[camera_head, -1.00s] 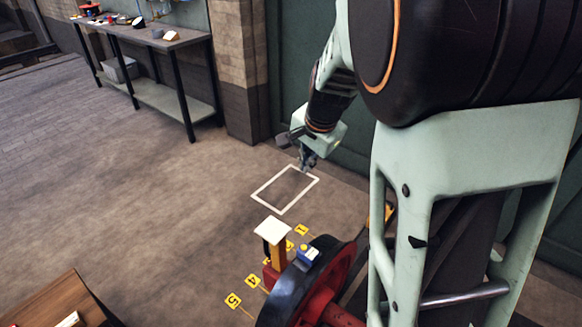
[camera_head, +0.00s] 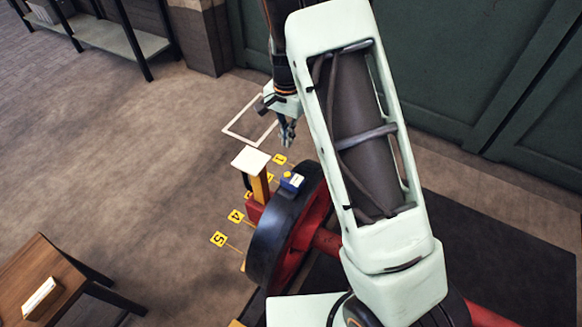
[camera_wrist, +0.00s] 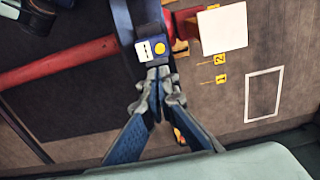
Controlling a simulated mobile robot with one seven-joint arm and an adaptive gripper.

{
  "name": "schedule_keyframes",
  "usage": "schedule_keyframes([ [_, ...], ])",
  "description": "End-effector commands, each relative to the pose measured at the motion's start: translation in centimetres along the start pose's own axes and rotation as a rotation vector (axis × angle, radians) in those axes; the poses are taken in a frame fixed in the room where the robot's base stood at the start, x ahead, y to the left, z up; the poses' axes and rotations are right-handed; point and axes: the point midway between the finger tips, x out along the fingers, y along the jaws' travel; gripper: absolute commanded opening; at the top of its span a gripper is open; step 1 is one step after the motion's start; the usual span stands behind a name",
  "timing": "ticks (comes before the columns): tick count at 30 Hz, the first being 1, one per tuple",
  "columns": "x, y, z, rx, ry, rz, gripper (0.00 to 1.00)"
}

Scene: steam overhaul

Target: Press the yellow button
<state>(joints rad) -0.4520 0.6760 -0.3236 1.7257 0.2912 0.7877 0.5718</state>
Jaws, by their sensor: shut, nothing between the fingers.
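The yellow button (camera_wrist: 160,48) is a small round cap on a blue box with a white label (camera_wrist: 143,50), just past my fingertips in the wrist view. In the head view the blue box (camera_head: 291,181) sits on top of the dark rim of a large wheel (camera_head: 268,240), with the yellow button (camera_head: 288,175) small on it. My gripper (camera_head: 287,143) hangs above and beyond the box in the head view. In the wrist view my gripper (camera_wrist: 160,76) has its fingertips together, with nothing seen between them. I cannot tell the exact gap to the button.
A pale square plate (camera_head: 251,159) on a yellow post stands beside the wheel. Yellow number tags (camera_head: 236,216) line the wheel's left side. A white outlined rectangle (camera_head: 229,128) marks the floor. A wooden table (camera_head: 60,275) stands at lower left; green panels (camera_head: 470,80) rise behind.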

Motion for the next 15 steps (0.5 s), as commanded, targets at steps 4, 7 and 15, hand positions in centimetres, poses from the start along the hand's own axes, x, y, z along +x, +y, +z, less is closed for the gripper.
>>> schedule_keyframes([
  [4, 0.0, 0.0, 0.0, 0.001, 0.001, 0.0, 0.0],
  [7, 0.3, 0.1, 0.0, 0.001, 0.0, 0.0, 0.0],
  [15, 4.7, 0.2, 0.0, 0.003, -0.002, 0.003, 0.0],
])
